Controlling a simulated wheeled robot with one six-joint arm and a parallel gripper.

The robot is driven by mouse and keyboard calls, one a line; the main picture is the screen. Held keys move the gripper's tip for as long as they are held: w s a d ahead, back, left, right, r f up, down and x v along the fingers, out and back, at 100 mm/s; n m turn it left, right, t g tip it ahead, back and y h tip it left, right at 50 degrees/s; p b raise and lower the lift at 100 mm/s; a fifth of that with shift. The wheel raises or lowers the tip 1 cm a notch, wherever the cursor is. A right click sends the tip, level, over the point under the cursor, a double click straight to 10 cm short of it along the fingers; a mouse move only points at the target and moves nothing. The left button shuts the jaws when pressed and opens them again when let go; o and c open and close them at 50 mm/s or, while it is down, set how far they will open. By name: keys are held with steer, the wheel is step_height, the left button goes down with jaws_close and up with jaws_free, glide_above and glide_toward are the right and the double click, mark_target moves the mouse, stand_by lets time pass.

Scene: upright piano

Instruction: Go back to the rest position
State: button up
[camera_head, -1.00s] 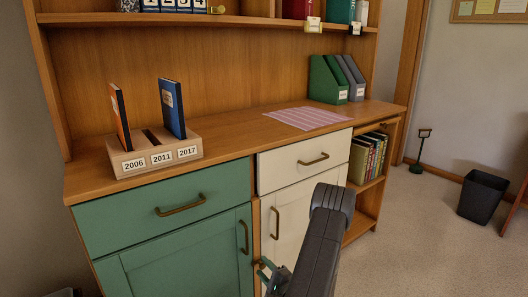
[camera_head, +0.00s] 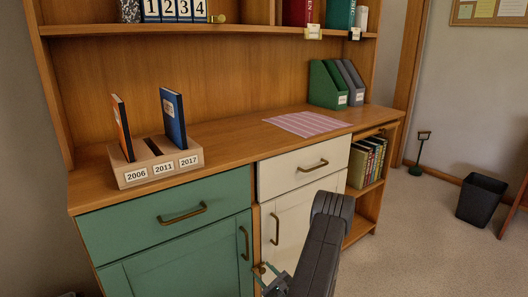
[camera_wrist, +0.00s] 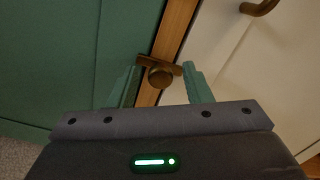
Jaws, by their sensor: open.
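My gripper (camera_wrist: 160,82) is open in the wrist view, its two green fingers apart and pointing toward the cabinet front. A small brown knob or latch (camera_wrist: 160,76) on the wooden strip between the green and cream doors shows between the fingertips; I cannot tell whether they touch it. In the head view my gripper (camera_head: 268,277) is low in the middle, in front of the strip, partly hidden by my dark arm. The green door (camera_head: 190,270) and the cream door (camera_head: 290,225) both look closed.
The cabinet top (camera_head: 235,143) holds a slotted wooden block (camera_head: 135,172) with an orange and a blue book, a pink striped mat (camera_head: 305,123) and file holders (camera_head: 325,85). A black bin (camera_head: 481,200) stands on open floor at right.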

steer(key=m+p, duration=0.2)
steer(key=m, duration=0.1)
steer(key=shift+r, duration=0.15)
steer(key=shift+m+p, duration=0.55)
steer(key=shift+m, duration=0.25)
